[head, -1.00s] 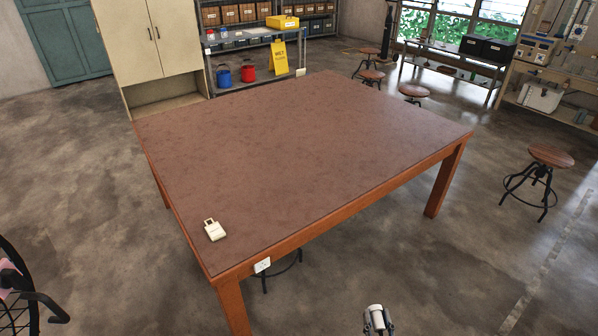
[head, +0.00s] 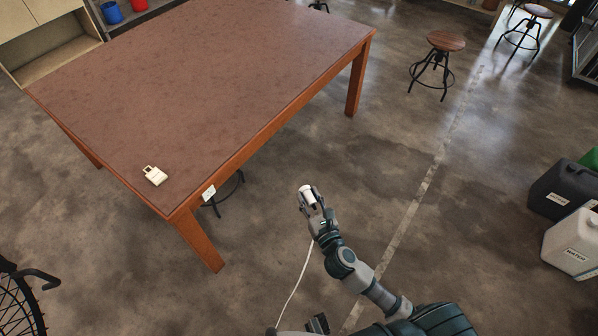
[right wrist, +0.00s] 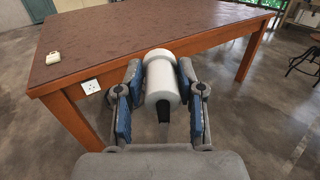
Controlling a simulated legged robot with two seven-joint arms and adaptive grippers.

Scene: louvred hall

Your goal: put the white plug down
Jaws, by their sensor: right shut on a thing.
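The white plug (right wrist: 162,80) is a rounded white body, held between the blue-padded fingers of my right gripper (right wrist: 163,100) in the right wrist view. In the head view my right gripper (head: 311,199) is shut on the plug (head: 304,194), in the air over the floor in front of the table's near edge. A white cord (head: 303,262) hangs below it. The brown table (head: 210,80) stands ahead and to the left of the gripper, apart from it. My left gripper is not in view.
A cream padlock-shaped object (head: 155,176) lies near the table's front corner. A white socket (head: 209,192) is on the table's front edge. A stool (head: 442,55) stands to the right; containers (head: 573,242) are at far right. Most of the tabletop is bare.

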